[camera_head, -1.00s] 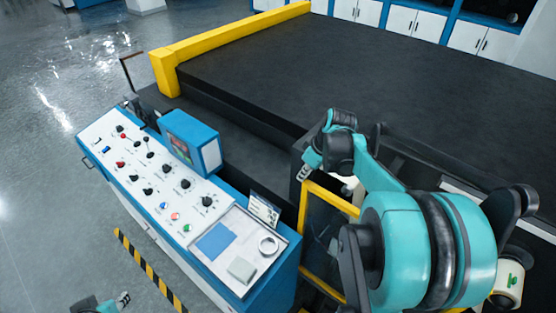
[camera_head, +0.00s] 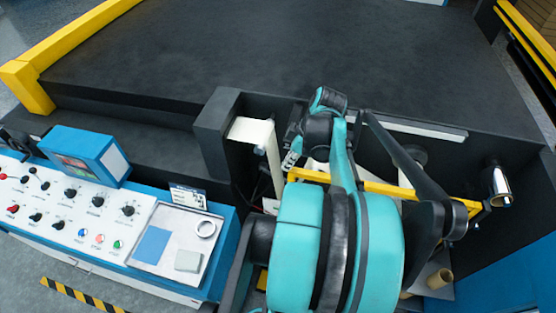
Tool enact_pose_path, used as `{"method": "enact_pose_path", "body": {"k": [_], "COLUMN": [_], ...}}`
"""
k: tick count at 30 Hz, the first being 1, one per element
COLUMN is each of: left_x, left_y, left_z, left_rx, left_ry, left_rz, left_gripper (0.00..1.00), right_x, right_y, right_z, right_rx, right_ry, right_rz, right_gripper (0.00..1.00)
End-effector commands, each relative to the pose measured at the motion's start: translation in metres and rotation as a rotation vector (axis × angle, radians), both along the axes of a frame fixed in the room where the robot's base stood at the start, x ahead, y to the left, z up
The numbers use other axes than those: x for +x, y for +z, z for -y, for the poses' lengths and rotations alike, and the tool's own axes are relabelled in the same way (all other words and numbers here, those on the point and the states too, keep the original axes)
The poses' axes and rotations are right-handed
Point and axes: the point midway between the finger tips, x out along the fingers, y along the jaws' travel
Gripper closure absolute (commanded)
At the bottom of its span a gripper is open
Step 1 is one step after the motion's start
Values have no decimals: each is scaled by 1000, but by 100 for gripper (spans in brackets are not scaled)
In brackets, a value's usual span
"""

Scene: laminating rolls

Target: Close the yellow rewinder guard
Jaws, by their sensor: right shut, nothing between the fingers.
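The yellow rewinder guard (camera_head: 388,190) shows as a thin yellow bar running left to right across the machine at the right. Much of the guard is hidden behind my teal right arm, so I cannot tell how far it stands open. My right gripper (camera_head: 290,160) is small in the picture, shut and empty, just above the left end of the yellow bar. I cannot tell whether it touches the bar. My left gripper is not in view.
A control desk (camera_head: 70,208) with knobs and a blue screen box (camera_head: 85,155) stands at the left. A grey block (camera_head: 216,135) with a pale roller (camera_head: 250,131) is left of my gripper. A shiny metal roller end (camera_head: 498,185) sticks out at the right.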

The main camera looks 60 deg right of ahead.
Motion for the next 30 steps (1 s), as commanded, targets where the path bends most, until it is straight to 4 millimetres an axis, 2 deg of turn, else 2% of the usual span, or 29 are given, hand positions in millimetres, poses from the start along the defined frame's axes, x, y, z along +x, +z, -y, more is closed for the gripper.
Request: {"method": "enact_pose_path", "body": {"k": [14,17,23,24,30], "left_x": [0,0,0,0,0], "left_y": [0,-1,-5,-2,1], "left_z": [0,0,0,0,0], "left_rx": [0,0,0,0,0], "left_ry": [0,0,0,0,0], "left_rz": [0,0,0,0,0], "left_gripper": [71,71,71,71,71], "right_x": [-3,4,43,35,20], "right_y": [-1,-1,-2,12,58], "right_z": [2,1,-7,-4,2], "right_rx": [-3,-3,-2,-2,-2], "right_ry": [-3,-2,4,-5,-5], "right_rz": [-9,-8,-6,-6,-5], "right_gripper": [100,100,100,100,100]}}
